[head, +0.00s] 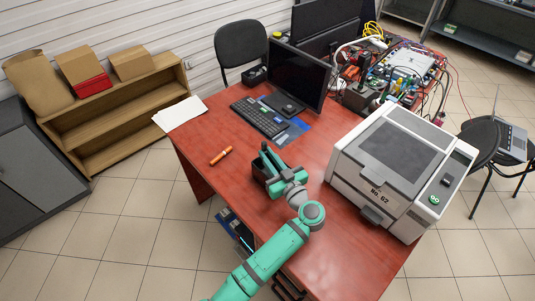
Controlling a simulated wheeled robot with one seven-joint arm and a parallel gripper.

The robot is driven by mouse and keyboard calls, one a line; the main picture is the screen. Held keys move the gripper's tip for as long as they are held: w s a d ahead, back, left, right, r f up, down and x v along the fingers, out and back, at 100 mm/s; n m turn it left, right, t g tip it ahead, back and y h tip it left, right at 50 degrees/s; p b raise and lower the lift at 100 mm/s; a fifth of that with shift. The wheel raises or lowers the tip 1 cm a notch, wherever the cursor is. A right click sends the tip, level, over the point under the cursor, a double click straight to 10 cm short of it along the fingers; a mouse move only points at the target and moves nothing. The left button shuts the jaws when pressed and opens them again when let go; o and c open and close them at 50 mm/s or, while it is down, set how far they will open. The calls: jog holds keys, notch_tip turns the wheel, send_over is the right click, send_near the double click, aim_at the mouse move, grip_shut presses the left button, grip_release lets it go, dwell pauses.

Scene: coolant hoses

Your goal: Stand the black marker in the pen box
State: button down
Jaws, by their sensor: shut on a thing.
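An orange marker (220,155) lies on the desk (205,135) to the left, with clear desk around it. A keyboard (258,117), mouse and monitor (297,76) are behind. A large grey-white machine (392,165) stands close on the right. White papers (180,114) lie at the left corner.

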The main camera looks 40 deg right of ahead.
jog(key=shift+a, duration=0.15)
jog(key=shift+f, duration=0.1)
jog(key=c, duration=1.6)
grip_release()
jog(key=shift+s+d, duration=0.15)
jog(key=shift+d, duration=0.05)
jog(key=shift+c, duration=0.2)
jog(key=shift+a, duration=0.1)
